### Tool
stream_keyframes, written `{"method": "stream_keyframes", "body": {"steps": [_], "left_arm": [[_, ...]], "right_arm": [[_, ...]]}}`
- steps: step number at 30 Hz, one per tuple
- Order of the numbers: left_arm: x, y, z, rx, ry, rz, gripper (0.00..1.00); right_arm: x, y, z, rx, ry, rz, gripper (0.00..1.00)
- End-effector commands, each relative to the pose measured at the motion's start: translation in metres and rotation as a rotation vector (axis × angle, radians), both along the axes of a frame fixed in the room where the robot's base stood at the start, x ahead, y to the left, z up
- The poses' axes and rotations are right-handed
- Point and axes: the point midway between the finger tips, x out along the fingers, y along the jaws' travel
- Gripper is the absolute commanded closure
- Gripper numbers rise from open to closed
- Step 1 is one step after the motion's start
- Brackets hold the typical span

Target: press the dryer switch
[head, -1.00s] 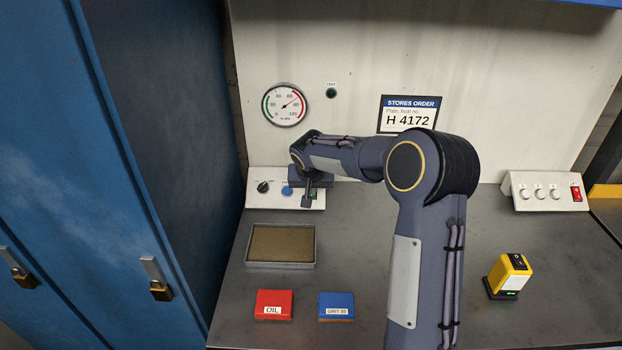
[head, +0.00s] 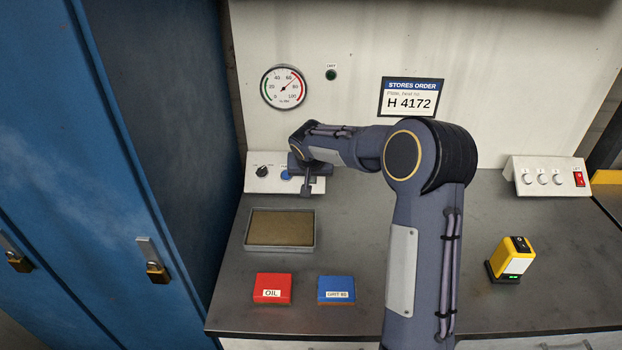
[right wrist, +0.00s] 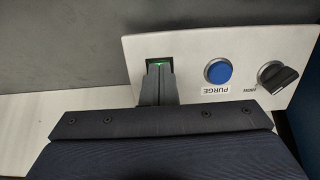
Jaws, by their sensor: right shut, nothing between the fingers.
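A sloped white control panel (head: 262,183) stands at the back left of the bench. It also shows in the right wrist view (right wrist: 190,46). My right gripper (head: 306,190) is shut and empty over the panel's right part. In the right wrist view, its fingertips (right wrist: 159,70) are at a small switch with a green-lit edge (right wrist: 157,64), mostly hidden behind the fingers. I cannot tell whether they touch it. No dryer label is readable there. A blue PURGE button (right wrist: 218,72) and a black knob (right wrist: 277,76) are beside it. My left gripper is not in view.
A round gauge (head: 283,87) and a dark green lamp (head: 331,74) are on the back wall. A tray (head: 281,246), red OIL box (head: 272,289), blue box (head: 336,288) and yellow device (head: 512,258) stand on the bench. Another panel with a red switch (head: 579,179) is at right.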

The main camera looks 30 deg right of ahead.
Motion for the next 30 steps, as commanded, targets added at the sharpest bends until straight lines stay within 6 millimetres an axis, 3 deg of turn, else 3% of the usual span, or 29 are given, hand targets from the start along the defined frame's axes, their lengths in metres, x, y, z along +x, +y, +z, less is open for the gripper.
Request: {"method": "stream_keyframes", "body": {"steps": [25,30], "left_arm": [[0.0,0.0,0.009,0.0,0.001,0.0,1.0],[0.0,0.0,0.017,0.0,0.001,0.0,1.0]], "right_arm": [[0.0,-0.001,0.018,-0.001,-0.001,0.001,1.0],[-0.004,-0.003,0.036,-0.001,-0.001,0.001,1.0]]}}
